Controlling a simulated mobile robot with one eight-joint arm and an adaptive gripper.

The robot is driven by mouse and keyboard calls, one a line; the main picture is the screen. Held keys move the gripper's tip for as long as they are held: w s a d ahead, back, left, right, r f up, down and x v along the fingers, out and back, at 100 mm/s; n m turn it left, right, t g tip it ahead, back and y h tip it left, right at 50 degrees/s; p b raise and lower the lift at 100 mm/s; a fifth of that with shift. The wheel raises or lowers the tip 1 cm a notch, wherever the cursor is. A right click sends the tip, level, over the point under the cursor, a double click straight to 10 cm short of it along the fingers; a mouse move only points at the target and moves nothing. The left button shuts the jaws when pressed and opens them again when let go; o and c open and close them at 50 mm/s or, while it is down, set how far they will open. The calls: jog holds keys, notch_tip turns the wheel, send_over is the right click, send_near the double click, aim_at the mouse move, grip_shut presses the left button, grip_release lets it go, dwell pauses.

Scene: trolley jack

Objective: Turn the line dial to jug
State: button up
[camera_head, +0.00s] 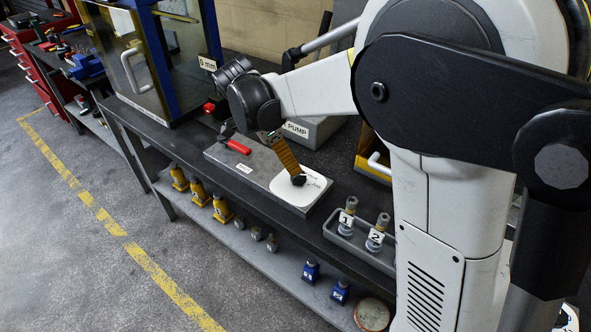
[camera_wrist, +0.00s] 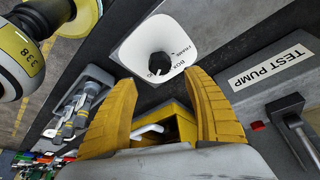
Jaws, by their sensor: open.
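The line dial is a black knob (camera_wrist: 159,63) on a white rounded plate (camera_wrist: 133,48), on top of a grey panel (camera_head: 217,152) on the bench. In the wrist view the words BOX and FRAME show on the plate; I cannot read a jug label. A small pale mark shows on the knob, but its exact setting is unclear. My gripper (camera_wrist: 160,80) is open, with its yellow fingers spread to either side of the knob's line in the wrist view. In the head view the fingers (camera_head: 284,158) point down at the knob (camera_head: 298,180), close above or around it; contact cannot be told.
A red-handled valve (camera_head: 238,147) sits on the same panel. A grey TEST PUMP box (camera_wrist: 280,85) stands behind. A tray with fittings numbered 1 and 2 (camera_head: 346,218) lies right of the panel. A clear-fronted cabinet (camera_head: 135,70) stands left.

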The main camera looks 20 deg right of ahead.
jog(key=shift+v, duration=2.2)
jog(key=s+d+n+t+y, duration=0.2)
jog(key=s+n+t, duration=0.1)
jog(key=s+n, duration=0.5)
jog(key=s+d+n+t+y, duration=0.2)
jog(key=s+n+t, duration=0.1)
jog(key=s+n, duration=0.6)
jog(key=s, duration=0.2)
jog(key=shift+s+d+r+t+y, duration=0.3)
jog(key=shift+s+r+t, duration=0.05)
jog(key=shift+t, duration=0.05)
